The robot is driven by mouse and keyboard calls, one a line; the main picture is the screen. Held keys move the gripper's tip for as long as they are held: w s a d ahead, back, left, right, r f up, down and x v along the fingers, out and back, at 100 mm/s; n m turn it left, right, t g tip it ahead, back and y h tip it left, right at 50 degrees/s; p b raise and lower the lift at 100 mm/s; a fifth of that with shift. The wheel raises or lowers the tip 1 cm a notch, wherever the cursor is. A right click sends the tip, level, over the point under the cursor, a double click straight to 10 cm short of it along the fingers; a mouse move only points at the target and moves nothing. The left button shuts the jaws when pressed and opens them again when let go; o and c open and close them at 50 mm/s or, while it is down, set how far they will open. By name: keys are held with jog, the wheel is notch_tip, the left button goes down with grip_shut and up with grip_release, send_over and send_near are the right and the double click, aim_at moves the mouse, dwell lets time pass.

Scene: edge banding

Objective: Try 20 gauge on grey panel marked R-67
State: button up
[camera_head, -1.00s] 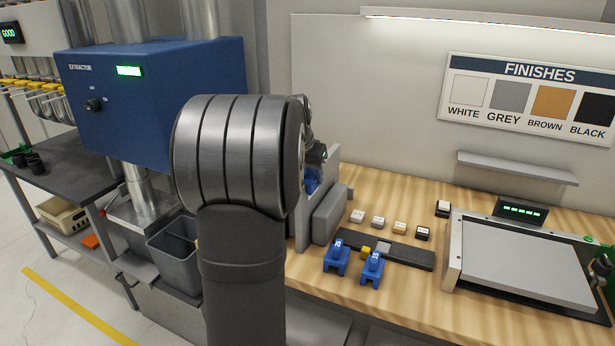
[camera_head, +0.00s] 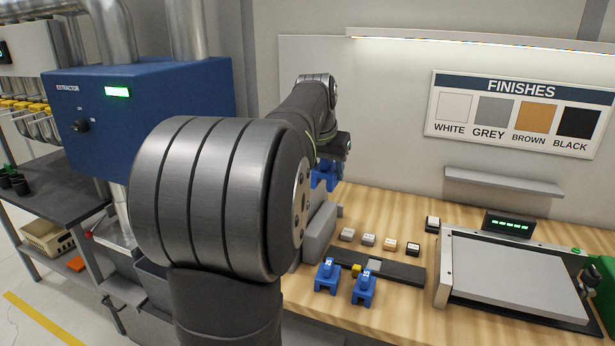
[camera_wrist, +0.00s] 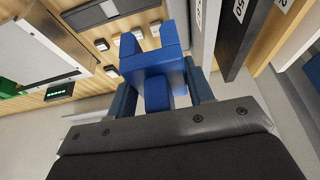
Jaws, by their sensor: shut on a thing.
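My gripper (camera_head: 327,160) is shut on a blue gauge (camera_head: 323,180), held above the left part of the bench. The gauge also shows between the blue fingers in the wrist view (camera_wrist: 155,65); its number is not visible. A grey panel (camera_head: 518,272) lies flat in a frame at the right of the bench, well apart from the gripper. I cannot read a mark R-67 on it. Two other blue gauges stand on the bench, one on the left (camera_head: 326,278) and one on the right (camera_head: 363,288), with small white labels.
A dark strip (camera_head: 400,272) with a yellow piece lies behind the standing gauges. Several small finish blocks (camera_head: 368,240) sit in a row beyond it. A display (camera_head: 508,224) stands behind the panel. Upright numbered slots (camera_wrist: 237,35) are close beside the gripper in the wrist view.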

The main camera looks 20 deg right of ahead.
jog(key=shift+s+d+r, duration=0.6)
jog(key=shift+s+r, duration=0.1)
jog(key=shift+s, duration=0.2)
notch_tip(320, 180, up, 7)
jog(key=shift+s+d+r, duration=0.2)
jog(key=shift+s, duration=0.1)
dwell(0.4)
